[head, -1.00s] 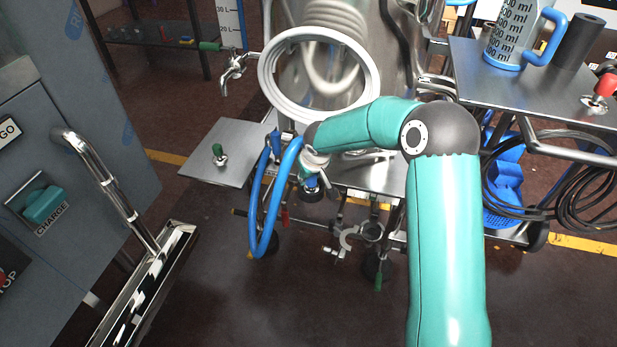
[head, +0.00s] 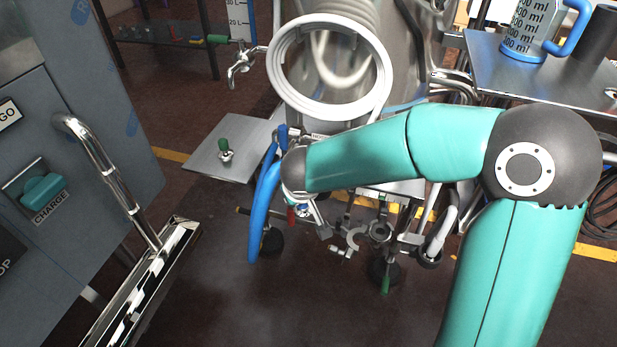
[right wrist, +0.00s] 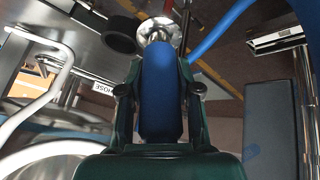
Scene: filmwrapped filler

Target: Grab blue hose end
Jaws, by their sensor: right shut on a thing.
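The blue hose (head: 262,210) hangs in a narrow loop beside the steel vessel in the head view, left of my right arm's wrist. In the right wrist view, the blue hose end (right wrist: 160,95), with a shiny metal fitting (right wrist: 158,30) at its tip, lies between the two dark green fingers of my right gripper (right wrist: 160,88). The fingers are shut on it from both sides. Another stretch of blue hose (right wrist: 222,28) runs off to the upper right there. In the head view my right gripper is mostly hidden by its own wrist. My left gripper is in neither view.
A white coiled hose (head: 277,75) hangs on the vessel. A small steel shelf (head: 225,160) with a green-handled valve sits to the left. A grey cabinet with a chrome handle (head: 110,180) stands far left. Clamps and fittings (head: 355,235) are below; open floor lies in front.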

